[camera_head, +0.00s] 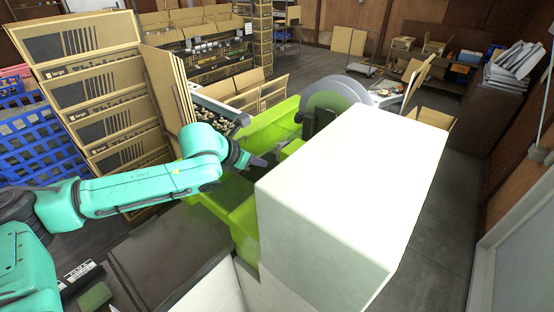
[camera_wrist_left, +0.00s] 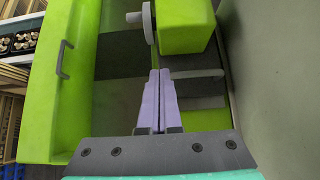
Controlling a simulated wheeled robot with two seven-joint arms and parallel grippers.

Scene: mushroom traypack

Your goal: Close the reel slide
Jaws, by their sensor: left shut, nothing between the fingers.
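The green machine (camera_head: 230,205) stands beside a large white box-shaped housing, with a grey reel disc (camera_head: 335,95) at its far end. In the left wrist view a green panel with a grey handle (camera_wrist_left: 62,58) is at the left, and a green block (camera_wrist_left: 186,28) with a grey round knob is at the top. I cannot tell which part is the reel slide. My left gripper (camera_head: 262,162) reaches over the machine. In the left wrist view its purple fingers (camera_wrist_left: 158,75) are shut and empty, just below the green block. My right gripper is not in view.
The white housing (camera_head: 350,170) blocks the head view to the right of my left gripper. Tall stacked cardboard (camera_head: 95,90) stands left behind my arm. A dark work surface (camera_head: 170,250) lies below the arm. Open floor (camera_head: 440,210) is at the right.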

